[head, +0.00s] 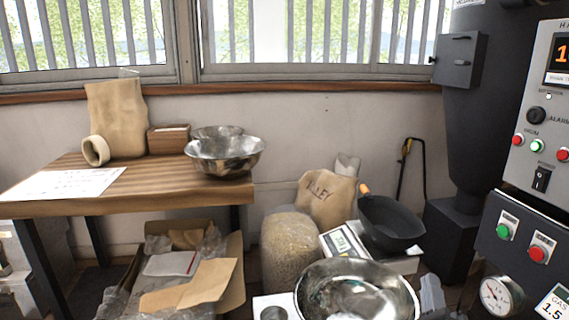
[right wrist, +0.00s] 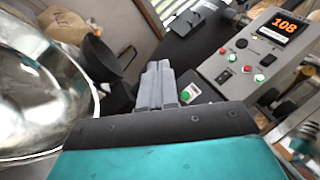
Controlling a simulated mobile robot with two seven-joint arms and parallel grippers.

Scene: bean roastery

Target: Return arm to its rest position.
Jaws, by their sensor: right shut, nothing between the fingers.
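My right gripper (head: 431,296) shows at the bottom of the head view, just right of a large steel bowl (head: 357,291). Only its grey fingers show there. In the right wrist view, the fingers of my right gripper (right wrist: 160,75) are together with nothing between them. The steel bowl (right wrist: 40,95) lies to their left in that view, apart from them. My left gripper is in neither view.
The roaster's control panel (head: 539,115) stands at the right, with a pressure gauge (head: 496,297) below. A black scoop (head: 391,222) lies behind the bowl, near a scale (head: 343,242). A wooden table (head: 150,193) and an open carton (head: 236,270) are at the left.

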